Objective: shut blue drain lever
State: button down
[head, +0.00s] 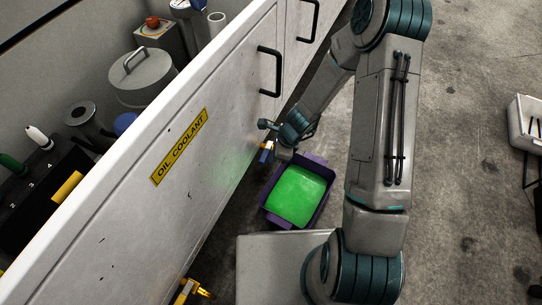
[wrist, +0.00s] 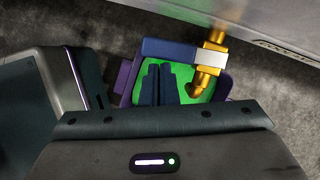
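The blue drain lever (wrist: 168,48) shows in the wrist view as a bar reaching left from the silver body of a brass valve (wrist: 206,80). It lies crosswise to the pipe. In the head view the small blue lever (head: 265,154) sits low on the white cabinet's front, partly hidden by my gripper. My gripper (head: 276,148) is beside the valve, above a purple tray (head: 268,208) of green liquid. In the wrist view my two dark fingers (wrist: 160,68) are close together with nothing visible between them. Their tips are near the lever; contact cannot be told.
The white cabinet (head: 225,90) bears a yellow OIL COOLANT label (head: 180,146) and black handles (head: 270,72). Another brass valve (head: 187,290) is at the lower left. Canisters and bottles stand behind the cabinet's top edge. Grey floor (head: 460,180) is open to the right, with a white bin (head: 525,125) at the edge.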

jog(key=shift+a, duration=0.45)
dwell(0.3)
jog(key=s+d+r+p, duration=0.3)
jog(key=d+r, duration=0.4)
jog(key=r, duration=0.2)
jog(key=shift+s+r+p, duration=0.15)
jog(key=shift+s+p, duration=0.15)
jog(key=shift+r, duration=0.1)
